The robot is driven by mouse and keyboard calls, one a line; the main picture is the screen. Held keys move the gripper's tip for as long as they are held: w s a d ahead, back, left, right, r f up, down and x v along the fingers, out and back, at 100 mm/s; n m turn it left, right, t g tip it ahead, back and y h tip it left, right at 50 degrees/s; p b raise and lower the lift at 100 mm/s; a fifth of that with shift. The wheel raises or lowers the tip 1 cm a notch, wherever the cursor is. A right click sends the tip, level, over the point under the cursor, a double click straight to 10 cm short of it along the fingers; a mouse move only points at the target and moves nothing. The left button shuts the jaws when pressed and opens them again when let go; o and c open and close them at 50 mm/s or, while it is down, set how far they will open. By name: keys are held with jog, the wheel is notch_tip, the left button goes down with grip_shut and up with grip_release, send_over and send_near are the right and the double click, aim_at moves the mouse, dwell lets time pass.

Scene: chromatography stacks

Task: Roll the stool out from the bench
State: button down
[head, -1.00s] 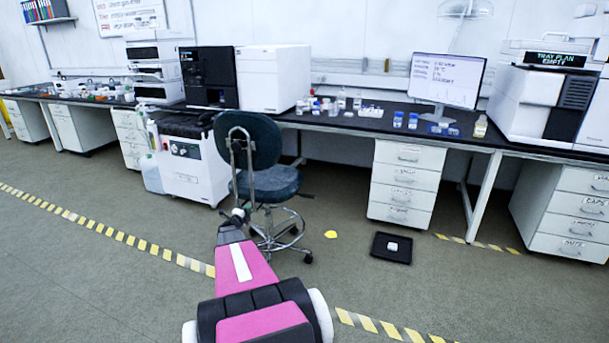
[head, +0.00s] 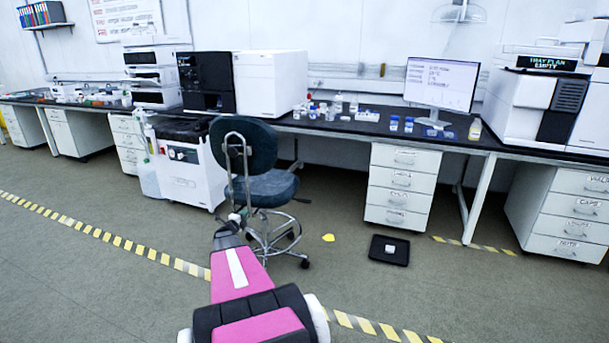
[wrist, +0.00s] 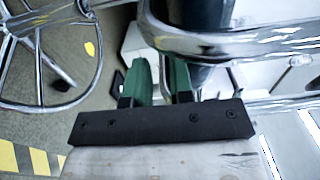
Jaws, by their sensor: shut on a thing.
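The stool has a dark teal seat (head: 266,188), a matching backrest (head: 256,146) and a chrome base with a foot ring and casters. It stands upright on the floor at the front edge of the bench, its backrest toward me. My gripper (head: 237,216) is at the near side of the stool, low by the backrest's chrome frame. In the wrist view, my gripper's green fingers (wrist: 168,78) are shut on a chrome tube of the stool frame (wrist: 245,44). The exact contact is partly hidden. The foot ring (wrist: 70,102) shows at the left there.
The bench (head: 345,126) runs behind, with a white instrument cart (head: 187,175) close left of the stool and a drawer unit (head: 401,186) to the right. A yellow patch (head: 328,238) and black tray (head: 389,250) lie on the floor at right. Open floor lies left, crossed by striped tape (head: 112,238).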

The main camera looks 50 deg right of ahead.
jog(key=shift+f, duration=0.3)
jog(key=c, duration=1.1)
grip_release()
jog(key=shift+o, duration=0.9)
jog(key=shift+r, duration=0.15)
jog(key=v, duration=1.2)
jog(key=shift+w+r, duration=0.1)
